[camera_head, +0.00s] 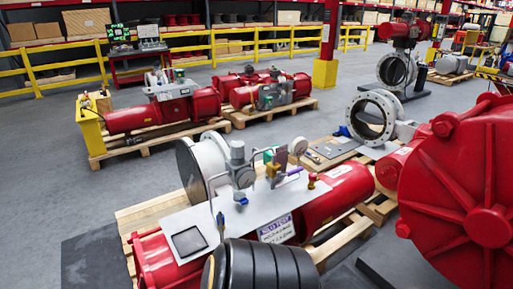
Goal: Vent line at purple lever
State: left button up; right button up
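A small purple lever (288,177) shows near the middle of the picture, at a brass-coloured fitting (272,171). The fitting stands on a grey metal plate (200,218) on top of a red actuator cylinder (338,196). A grey filter-like body (238,168), a round gauge (299,146) and green-blue tubing (257,153) are close to the lever. A blue handle (240,198) is left of it, and a small red knob (312,177) is right of it. The lever's exact angle is too small to tell. Neither of my grippers is in view.
A white sign with purple lettering (276,230) is on the plate's front. A black ribbed object (265,268) fills the bottom middle. A large red housing (465,190) blocks the right. Wooden pallets (150,212) lie underneath. Grey floor (60,185) is open at left.

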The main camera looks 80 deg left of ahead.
aim_at(280, 174)
jog(key=u, duration=2.45)
